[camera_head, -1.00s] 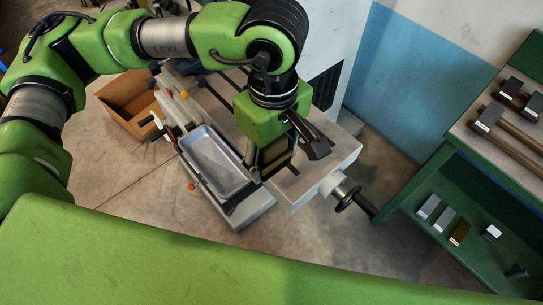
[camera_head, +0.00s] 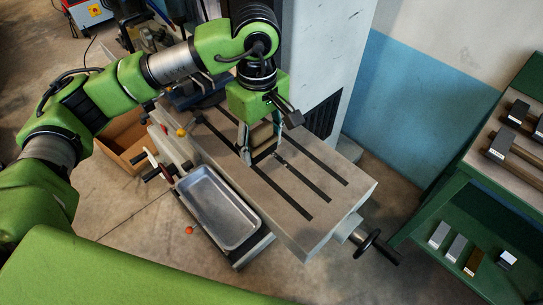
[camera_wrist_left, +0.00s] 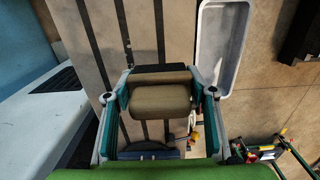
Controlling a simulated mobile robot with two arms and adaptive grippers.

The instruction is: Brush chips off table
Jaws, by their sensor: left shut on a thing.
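My left gripper (camera_head: 263,150) is shut on a brush with a tan block body (camera_head: 262,134), held low over the slotted grey machine table (camera_head: 225,165). In the left wrist view the brush (camera_wrist_left: 160,98) sits between the two fingers, with a dark strip along its far edge. Whether the brush touches the table top is hidden. I cannot clearly make out chips; a few small specks show on the table just right of the gripper. My right gripper is not in view.
A shallow metal tray (camera_head: 220,205) lies along the table's left side. A cardboard box (camera_head: 125,140) stands on the floor at left. A handwheel (camera_head: 366,244) sticks out at the table's right end. A green shelf with metal blocks (camera_head: 465,200) stands at right.

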